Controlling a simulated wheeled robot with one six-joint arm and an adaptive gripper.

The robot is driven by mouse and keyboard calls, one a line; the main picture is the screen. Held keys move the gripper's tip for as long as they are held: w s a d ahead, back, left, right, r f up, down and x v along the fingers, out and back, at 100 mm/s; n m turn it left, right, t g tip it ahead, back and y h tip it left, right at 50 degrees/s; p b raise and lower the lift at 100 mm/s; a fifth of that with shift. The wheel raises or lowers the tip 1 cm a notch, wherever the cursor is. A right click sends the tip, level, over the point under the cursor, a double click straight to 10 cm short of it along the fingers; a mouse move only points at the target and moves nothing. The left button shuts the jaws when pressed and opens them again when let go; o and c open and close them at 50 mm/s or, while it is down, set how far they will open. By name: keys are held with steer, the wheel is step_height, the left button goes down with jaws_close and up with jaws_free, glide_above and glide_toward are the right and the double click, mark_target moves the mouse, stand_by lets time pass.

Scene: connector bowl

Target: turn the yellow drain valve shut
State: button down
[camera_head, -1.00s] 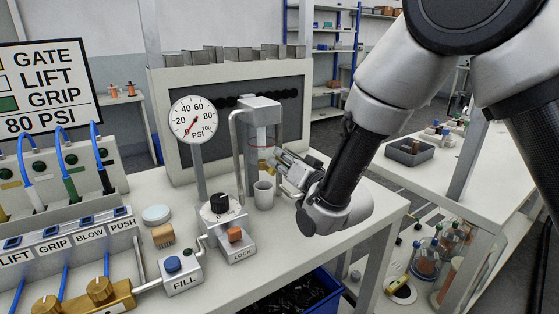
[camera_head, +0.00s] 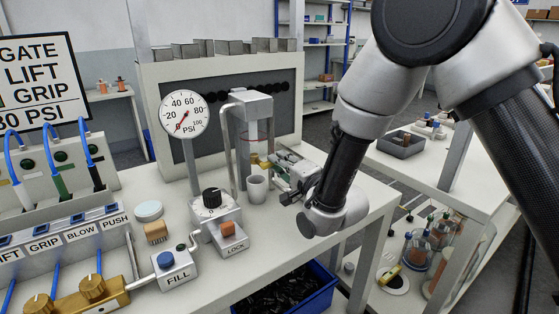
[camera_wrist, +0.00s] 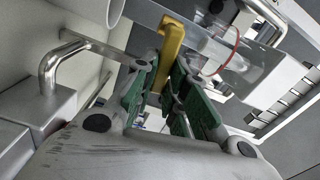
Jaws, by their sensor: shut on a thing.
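The yellow drain valve handle (camera_wrist: 174,45) shows in the wrist view as a bent bar at the foot of the clear column. Its lower end lies between the green finger pads of my gripper (camera_wrist: 165,85), which is shut on it. In the head view my gripper (camera_head: 268,168) reaches in from the right at the base of the column (camera_head: 253,140). Only a small yellow part of the valve (camera_head: 256,160) shows there. The column has a red ring (camera_wrist: 234,42). The valve's pivot is hard to make out.
A pale cup (camera_head: 257,188) stands just in front of the valve, close to my gripper. A dial block (camera_head: 212,206), the LOCK switch (camera_head: 230,238) and the FILL button (camera_head: 170,265) stand to the left. The pressure gauge (camera_head: 184,115) rises behind. A blue bin (camera_head: 305,290) sits below the bench edge.

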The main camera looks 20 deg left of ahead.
steer(key=shift+f+m, duration=0.35)
steer(key=shift+m, duration=0.35)
steer(key=c, duration=1.4)
jaws_free()
steer(key=shift+c, duration=0.2)
steer(key=v, duration=0.7)
steer(key=shift+s+d, duration=0.2)
